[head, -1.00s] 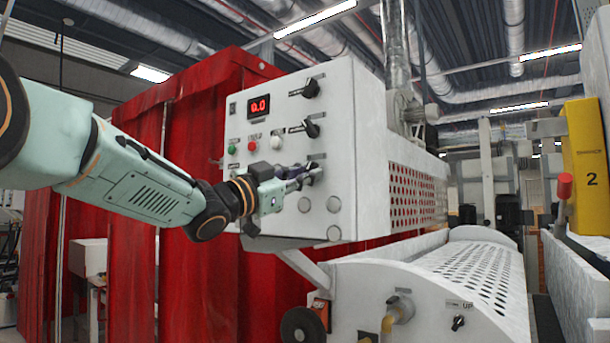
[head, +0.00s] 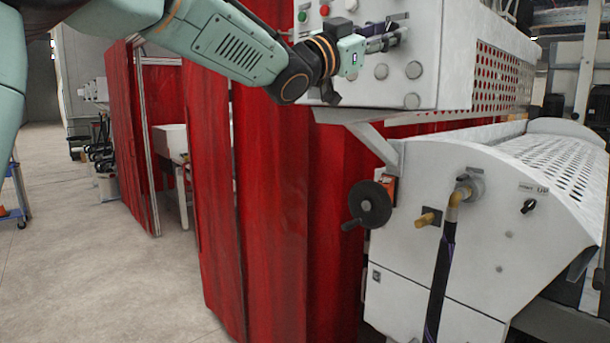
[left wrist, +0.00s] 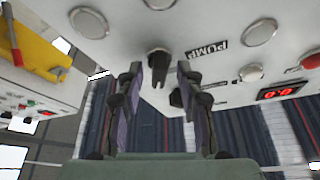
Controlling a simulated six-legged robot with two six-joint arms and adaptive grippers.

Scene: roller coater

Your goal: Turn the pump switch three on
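A black rotary knob (left wrist: 159,66) on the white control panel (left wrist: 225,20) stands between the fingers of my left gripper (left wrist: 160,84) in the left wrist view. The fingers are apart, with a gap on each side of the knob. A PUMP label (left wrist: 208,50) sits beside it, its number not clear. A second black knob (left wrist: 177,98) lies further along, partly behind a finger. In the head view my left gripper (head: 384,38) reaches the panel (head: 440,70) at the top edge; the upper panel is out of frame. My right gripper is not seen.
Red curtains (head: 265,190) hang left of the machine. Below the panel are a black handwheel (head: 370,205), a valve with a hose (head: 464,190) and a small black switch (head: 528,206).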

